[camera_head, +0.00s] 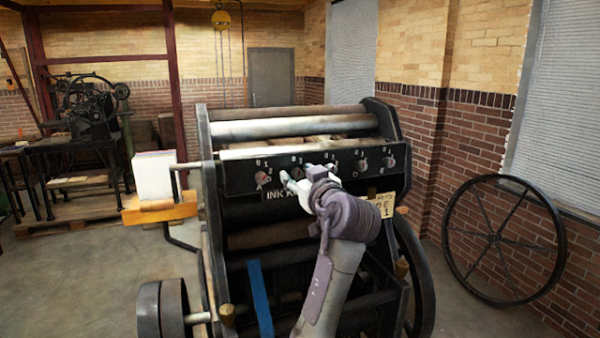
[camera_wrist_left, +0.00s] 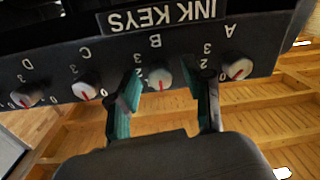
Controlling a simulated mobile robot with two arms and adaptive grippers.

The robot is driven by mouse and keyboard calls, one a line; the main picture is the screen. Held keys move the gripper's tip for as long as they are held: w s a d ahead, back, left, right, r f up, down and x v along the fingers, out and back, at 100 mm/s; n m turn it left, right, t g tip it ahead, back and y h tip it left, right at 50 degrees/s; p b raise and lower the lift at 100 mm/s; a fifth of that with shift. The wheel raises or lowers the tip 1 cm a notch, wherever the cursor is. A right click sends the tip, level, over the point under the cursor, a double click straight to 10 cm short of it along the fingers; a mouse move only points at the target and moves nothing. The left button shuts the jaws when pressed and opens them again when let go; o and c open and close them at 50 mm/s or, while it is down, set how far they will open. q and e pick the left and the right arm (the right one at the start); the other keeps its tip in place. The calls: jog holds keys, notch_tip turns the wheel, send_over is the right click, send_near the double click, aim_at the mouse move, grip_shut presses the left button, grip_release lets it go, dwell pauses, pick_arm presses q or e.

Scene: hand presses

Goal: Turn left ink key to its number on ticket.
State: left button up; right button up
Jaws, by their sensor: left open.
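The left ink key (camera_head: 262,178), marked A, is the leftmost knob on the black press panel. In the left wrist view, where the picture is upside down, key A (camera_wrist_left: 238,69) is at the right, with a red pointer. My left gripper (camera_head: 291,180) is open in front of the panel, just right of key A. In the wrist view its two green-padded fingers (camera_wrist_left: 168,100) stand on either side of key B (camera_wrist_left: 159,78), with no visible grip on it. Key A is outside the fingers. The yellow ticket (camera_head: 384,205) is at the panel's right; its small writing is not clearly legible.
Key C (camera_wrist_left: 86,88) and key D (camera_wrist_left: 27,96) are in the same row. The INK KEYS plate (camera_wrist_left: 160,16) is beside the row. Paper (camera_head: 154,176) stands on a wooden tray (camera_head: 160,209) left of the press. A large wheel (camera_head: 503,240) leans at the right wall.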

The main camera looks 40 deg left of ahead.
jog(key=shift+a, duration=0.2)
pick_arm(q)
jog(key=shift+c, duration=0.9)
grip_shut()
jog(key=shift+m, duration=0.4)
pick_arm(e)
jog(key=shift+r, duration=0.1)
pick_arm(q)
jog(key=shift+m+p, duration=0.5)
jog(key=shift+m, duration=0.5)
jog(key=shift+m+p, duration=1.15)
jog(key=shift+m, duration=1.45)
pick_arm(e)
jog(key=shift+d+r, duration=0.2)
jog(key=shift+r, duration=1.35)
jog(key=shift+a, duration=0.1)
